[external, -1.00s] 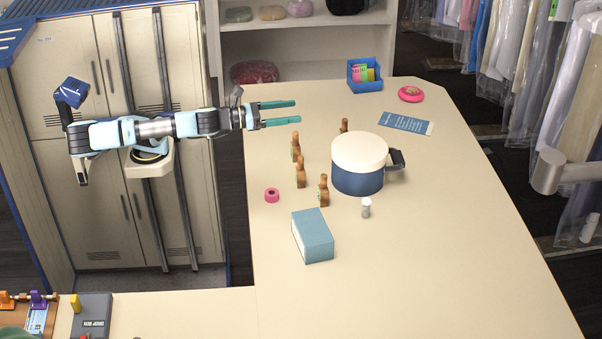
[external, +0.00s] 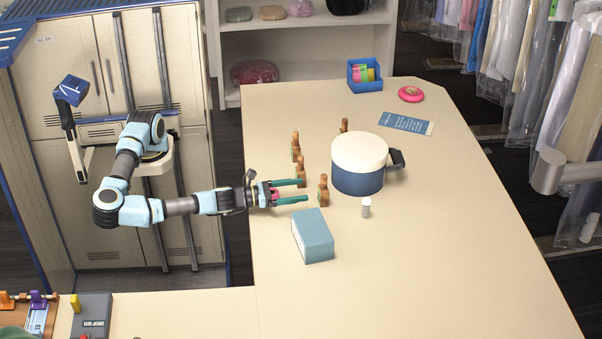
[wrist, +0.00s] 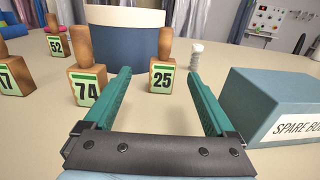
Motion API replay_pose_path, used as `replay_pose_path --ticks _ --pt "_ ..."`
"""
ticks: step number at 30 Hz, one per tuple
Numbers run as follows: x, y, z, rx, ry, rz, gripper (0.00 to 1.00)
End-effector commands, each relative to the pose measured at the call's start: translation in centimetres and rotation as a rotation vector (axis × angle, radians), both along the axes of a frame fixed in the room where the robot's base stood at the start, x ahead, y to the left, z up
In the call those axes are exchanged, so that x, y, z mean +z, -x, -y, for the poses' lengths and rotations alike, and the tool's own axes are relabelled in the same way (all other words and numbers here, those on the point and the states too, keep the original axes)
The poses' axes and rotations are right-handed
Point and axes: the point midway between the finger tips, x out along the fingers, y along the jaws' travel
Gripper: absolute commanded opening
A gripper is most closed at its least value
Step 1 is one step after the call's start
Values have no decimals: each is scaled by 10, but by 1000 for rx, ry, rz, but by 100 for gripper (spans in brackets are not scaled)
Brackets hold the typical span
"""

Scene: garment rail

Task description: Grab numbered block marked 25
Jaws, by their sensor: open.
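The wooden block marked 25 (wrist: 162,78) stands upright on the table, with a green-edged label and a peg-like top. In the wrist view it is ahead of my gripper (wrist: 165,95), between the lines of its two teal fingers. In the external view the block (external: 323,192) stands just right of the fingertips. My gripper (external: 305,190) is open and empty, low over the table and pointing right. The block marked 74 (wrist: 87,88) stands just left of the left finger in the wrist view.
Blocks marked 52 (wrist: 55,46) and 47 or similar (wrist: 10,80) stand further left. A blue pot with a cream lid (external: 359,165) stands behind block 25. A blue box (external: 313,236) lies to the right in the wrist view. A small white bottle (external: 366,208) stands near the pot.

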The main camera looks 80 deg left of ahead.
Motion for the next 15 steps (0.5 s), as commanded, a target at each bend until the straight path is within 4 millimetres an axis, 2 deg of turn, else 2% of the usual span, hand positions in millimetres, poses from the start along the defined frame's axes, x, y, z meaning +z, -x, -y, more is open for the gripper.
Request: replay_pose_path --ticks 3,11,15 --pt "2 -20 -3 3 1 -2 90" --pt "2 -40 -3 1 1 -1 90" --pt "2 -60 -1 1 1 -1 90"
